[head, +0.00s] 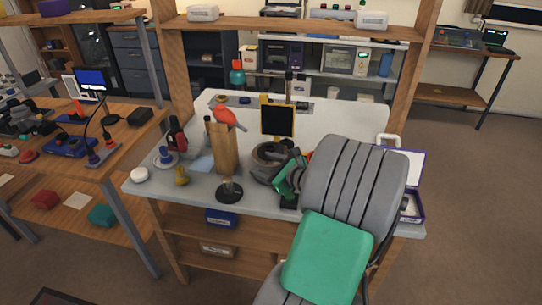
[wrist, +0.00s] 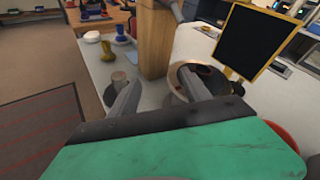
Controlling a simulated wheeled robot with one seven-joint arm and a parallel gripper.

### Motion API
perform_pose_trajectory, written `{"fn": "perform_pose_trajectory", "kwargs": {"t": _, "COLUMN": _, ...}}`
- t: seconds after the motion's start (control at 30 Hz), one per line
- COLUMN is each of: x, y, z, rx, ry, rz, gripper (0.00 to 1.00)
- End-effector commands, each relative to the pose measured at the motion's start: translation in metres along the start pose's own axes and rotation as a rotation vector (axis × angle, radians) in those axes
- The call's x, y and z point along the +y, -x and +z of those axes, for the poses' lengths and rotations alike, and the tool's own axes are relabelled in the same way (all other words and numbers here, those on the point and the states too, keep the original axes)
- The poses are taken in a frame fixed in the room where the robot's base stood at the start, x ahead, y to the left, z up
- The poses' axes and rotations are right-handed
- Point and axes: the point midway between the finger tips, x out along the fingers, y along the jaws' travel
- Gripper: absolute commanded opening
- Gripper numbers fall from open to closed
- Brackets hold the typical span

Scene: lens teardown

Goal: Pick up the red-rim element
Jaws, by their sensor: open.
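My gripper (wrist: 160,82) is open, its two grey fingers spread in the wrist view with nothing held between them. A round grey and dark pot-like piece (wrist: 178,98) stands just beyond, partly hidden behind the right finger. It also shows in the head view (head: 266,162), left of my green wrist. A red curved edge (wrist: 287,134) shows at the lower right of the wrist view, mostly hidden by my gripper's body. I cannot tell whether it is the red-rim element, and no red-rimmed lens is clearly visible elsewhere.
A tall wooden block (head: 222,148) with a red-orange piece on top (head: 228,117) stands left of the pot. A black panel in a yellow frame (head: 278,121) stands behind it. A dark round base (head: 230,192) sits near the table's front edge. A white-purple box (head: 412,205) is at right.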

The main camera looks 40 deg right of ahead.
Motion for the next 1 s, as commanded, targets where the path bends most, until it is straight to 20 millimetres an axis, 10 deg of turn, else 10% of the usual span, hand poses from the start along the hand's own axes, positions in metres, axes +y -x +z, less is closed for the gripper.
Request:
{"fn": "perform_pose_trajectory", "kwargs": {"t": 0.2, "x": -0.061, "y": 0.033, "z": -0.021, "rx": -0.145, "ry": -0.371, "rz": -0.175, "gripper": 0.56}}
{"fn": "perform_pose_trajectory", "kwargs": {"t": 0.63, "x": -0.071, "y": -0.033, "z": -0.018, "rx": -0.145, "ry": -0.373, "rz": -0.172, "gripper": 0.56}}
{"fn": "perform_pose_trajectory", "kwargs": {"t": 1.0, "x": -0.073, "y": -0.038, "z": -0.018, "rx": -0.144, "ry": -0.372, "rz": -0.175, "gripper": 0.48}}
